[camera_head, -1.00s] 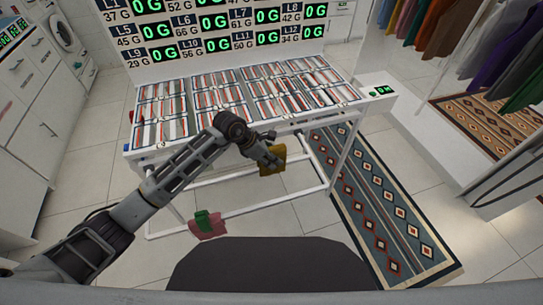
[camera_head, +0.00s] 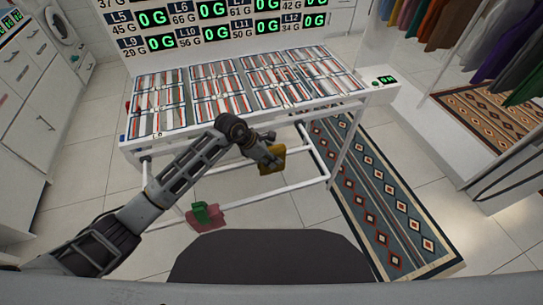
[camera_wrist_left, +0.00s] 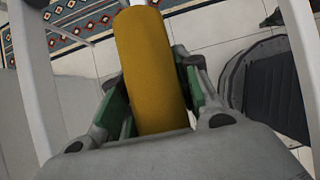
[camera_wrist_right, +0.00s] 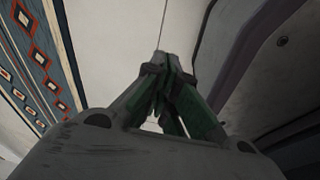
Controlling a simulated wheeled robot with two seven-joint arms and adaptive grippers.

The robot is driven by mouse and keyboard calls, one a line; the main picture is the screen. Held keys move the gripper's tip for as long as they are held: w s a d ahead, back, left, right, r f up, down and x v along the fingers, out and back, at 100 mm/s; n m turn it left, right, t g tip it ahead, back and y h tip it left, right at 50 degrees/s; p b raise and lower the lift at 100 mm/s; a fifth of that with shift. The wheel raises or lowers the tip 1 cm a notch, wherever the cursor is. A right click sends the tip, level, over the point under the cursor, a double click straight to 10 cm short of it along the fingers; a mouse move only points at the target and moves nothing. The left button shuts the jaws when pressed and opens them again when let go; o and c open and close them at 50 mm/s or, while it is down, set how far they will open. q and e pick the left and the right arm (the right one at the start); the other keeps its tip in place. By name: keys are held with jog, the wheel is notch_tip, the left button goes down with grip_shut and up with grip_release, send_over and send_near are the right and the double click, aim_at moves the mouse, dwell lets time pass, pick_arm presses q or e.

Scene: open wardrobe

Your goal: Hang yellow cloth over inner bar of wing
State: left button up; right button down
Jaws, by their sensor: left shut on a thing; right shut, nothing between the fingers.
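The yellow cloth (camera_head: 271,161) is in my left gripper (camera_head: 270,150), in front of the white rack near the middle of the head view. In the left wrist view, the cloth (camera_wrist_left: 150,70) fills the space between the green-padded fingers of the left gripper (camera_wrist_left: 155,95) and stretches away from them. White bars (camera_wrist_left: 33,85) run past on both sides there. I cannot tell whether the cloth touches a bar. My right gripper (camera_wrist_right: 165,75) shows only in the right wrist view, its fingertips together and empty.
The white rack (camera_head: 255,186) has a striped, sectioned top. A red cloth (camera_head: 208,223) and a green cloth (camera_head: 198,212) are at its lower left bar. A patterned rug (camera_head: 375,195) lies to the right, near the wardrobe with hanging clothes (camera_head: 495,50).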

pick_arm(q)
jog(key=shift+r, duration=0.6)
jog(key=shift+r+p, duration=0.2)
jog(key=shift+p, duration=0.1)
jog(key=o, duration=1.1)
jog(key=shift+v, duration=0.75)
jog(key=v, duration=1)
jog(key=shift+a+r, duration=0.15)
jog(key=shift+r, duration=0.1)
pick_arm(e)
jog(key=shift+s+d, duration=0.15)
jog(key=shift+s, duration=1.1)
